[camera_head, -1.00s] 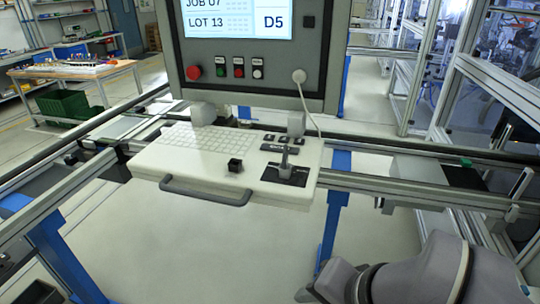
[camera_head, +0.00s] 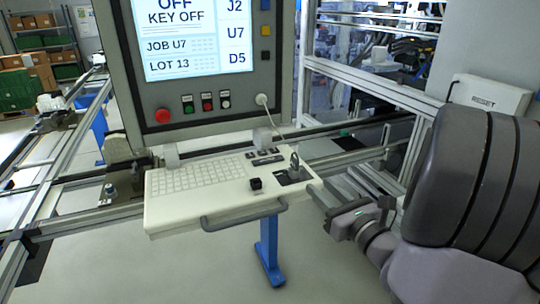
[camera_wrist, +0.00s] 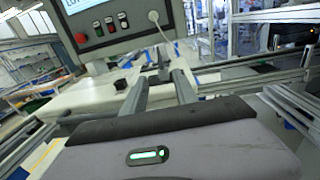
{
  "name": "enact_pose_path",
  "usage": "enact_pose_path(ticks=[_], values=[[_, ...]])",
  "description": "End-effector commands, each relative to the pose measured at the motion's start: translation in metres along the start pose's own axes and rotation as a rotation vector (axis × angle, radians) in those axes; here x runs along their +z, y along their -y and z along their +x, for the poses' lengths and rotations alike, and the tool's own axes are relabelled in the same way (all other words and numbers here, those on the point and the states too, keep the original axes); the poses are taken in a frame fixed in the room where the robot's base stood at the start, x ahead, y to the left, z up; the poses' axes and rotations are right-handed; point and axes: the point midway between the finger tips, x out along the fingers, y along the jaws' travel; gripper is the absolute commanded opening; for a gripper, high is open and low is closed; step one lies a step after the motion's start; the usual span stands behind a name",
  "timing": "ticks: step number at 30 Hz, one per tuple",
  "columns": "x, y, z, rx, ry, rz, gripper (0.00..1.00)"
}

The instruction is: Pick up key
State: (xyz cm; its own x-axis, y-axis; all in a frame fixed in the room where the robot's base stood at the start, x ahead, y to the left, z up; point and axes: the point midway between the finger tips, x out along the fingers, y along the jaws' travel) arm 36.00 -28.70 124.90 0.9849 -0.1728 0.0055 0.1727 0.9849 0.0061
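A small grey upright piece, which looks like the key (camera_head: 295,163), stands on a black plate (camera_head: 288,178) at the right end of the white keyboard shelf (camera_head: 180,209). In the wrist view the key (camera_wrist: 164,61) shows beyond and between my fingertips. My gripper (camera_head: 318,197) is just off the shelf's right front corner in the head view. In the wrist view my gripper (camera_wrist: 161,80) has its two fingers apart with nothing between them. I cannot make out the key's exact shape.
A black cube knob (camera_head: 256,184) sits left of the plate. A grey handle (camera_head: 245,216) runs along the shelf front. The control panel (camera_head: 185,118) with screen, buttons and a white cable (camera_head: 272,114) rises behind. Metal rails (camera_head: 360,152) flank the shelf.

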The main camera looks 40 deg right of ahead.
Motion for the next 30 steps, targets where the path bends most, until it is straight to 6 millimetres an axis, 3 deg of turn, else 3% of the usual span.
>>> enact_pose_path(ticks=[1, 2, 6, 12, 18, 24, 30], values=[[0.014, -0.001, 0.006, 0.003, -0.005, 0.009, 0.35], [0.015, -0.002, 0.01, 0.003, -0.006, 0.009, 0.35], [0.003, -0.004, 0.046, 0.007, -0.004, -0.006, 0.35], [0.001, -0.003, 0.095, 0.004, -0.005, -0.005, 0.35], [0.001, -0.002, 0.117, 0.003, -0.005, -0.005, 0.35], [0.004, 0.003, 0.155, 0.003, -0.005, -0.006, 0.35], [0.004, 0.003, 0.164, 0.001, -0.005, -0.004, 0.35]])
